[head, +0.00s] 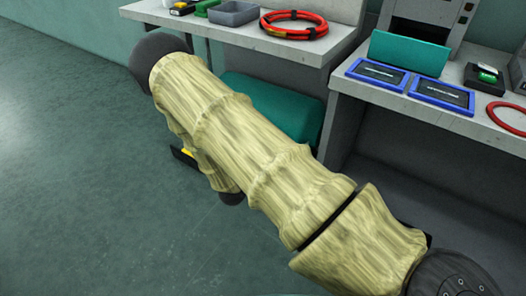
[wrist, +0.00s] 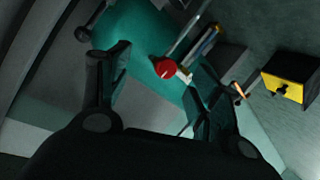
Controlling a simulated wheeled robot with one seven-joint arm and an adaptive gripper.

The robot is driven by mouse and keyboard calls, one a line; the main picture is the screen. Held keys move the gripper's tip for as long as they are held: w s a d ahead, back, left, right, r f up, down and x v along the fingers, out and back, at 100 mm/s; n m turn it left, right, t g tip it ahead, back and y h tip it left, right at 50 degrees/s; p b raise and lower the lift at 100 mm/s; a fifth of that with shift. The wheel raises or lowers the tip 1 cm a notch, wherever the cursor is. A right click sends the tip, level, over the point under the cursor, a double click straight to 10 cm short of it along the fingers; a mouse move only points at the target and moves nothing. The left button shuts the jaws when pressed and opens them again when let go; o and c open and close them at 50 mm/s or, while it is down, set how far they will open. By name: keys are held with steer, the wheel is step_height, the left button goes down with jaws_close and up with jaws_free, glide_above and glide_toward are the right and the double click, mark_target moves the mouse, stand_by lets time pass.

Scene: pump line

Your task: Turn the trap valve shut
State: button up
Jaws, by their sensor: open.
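A short copper-coloured piece (wrist: 239,91) shows just right of the right finger. I cannot tell which of these, if either, belongs to the trap valve, or how its handle is turned.
A yellow-and-black box (wrist: 290,82) stands at the right of the wrist view. In the head view a bench carries a red hose coil (head: 293,24) and a grey bin (head: 233,13). A teal block (head: 275,108) is below it. The floor at left is clear.

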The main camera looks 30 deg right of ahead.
steer(key=w+f+m+g+h+b, duration=0.15)
steer(key=w+m+h+b, duration=0.35)
steer(key=w+b, duration=0.5)
steer(key=shift+s+d+f+b+x, duration=0.1)
steer(key=shift+s+b+x, duration=0.15)
steer(key=shift+b+x, duration=1.25)
steer(key=shift+s+d+f+b+x, duration=0.15)
steer(key=shift+b+x, duration=0.8)
steer(key=shift+x, duration=1.1)
steer(key=shift+s+b+x, duration=0.3)
steer(key=shift+b+x, duration=0.9)
steer(key=shift+x, duration=0.6)
steer(key=shift+t, duration=0.25)
steer(key=c, duration=1)
